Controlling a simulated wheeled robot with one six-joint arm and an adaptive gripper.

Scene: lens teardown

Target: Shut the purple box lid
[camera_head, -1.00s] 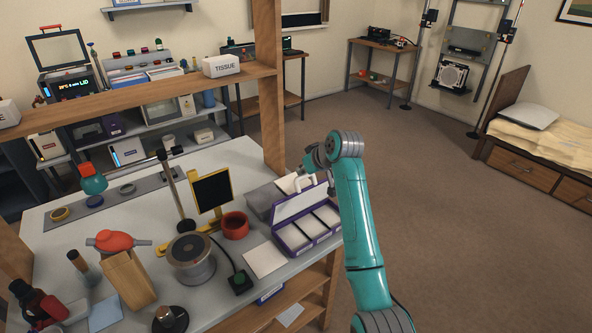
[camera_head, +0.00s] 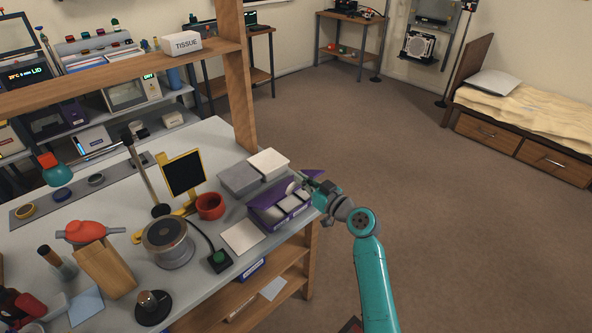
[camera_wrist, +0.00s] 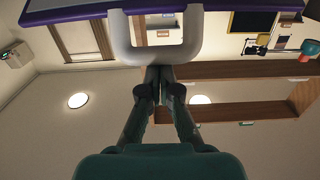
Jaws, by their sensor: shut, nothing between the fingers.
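The purple box (camera_head: 268,221) stands at the right end of the workbench, with white compartments showing inside. Its purple lid (camera_head: 312,174) is still raised and tilted over the box, partly hidden by my gripper; its exact angle is hard to tell. My gripper (camera_head: 314,188) is shut and empty at the lid's right side. In the wrist view, the purple lid edge (camera_wrist: 70,12) crosses the top, with its pale loop handle (camera_wrist: 122,38) hanging down. My shut fingertips (camera_wrist: 160,72) are close to the handle's lower bar; whether they touch cannot be told.
A grey block (camera_head: 238,179) and a white block (camera_head: 268,162) stand behind the box. A red cup (camera_head: 210,207), a white sheet (camera_head: 243,237) and a green-buttoned switch (camera_head: 219,260) lie left of it. The floor right of the bench is clear.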

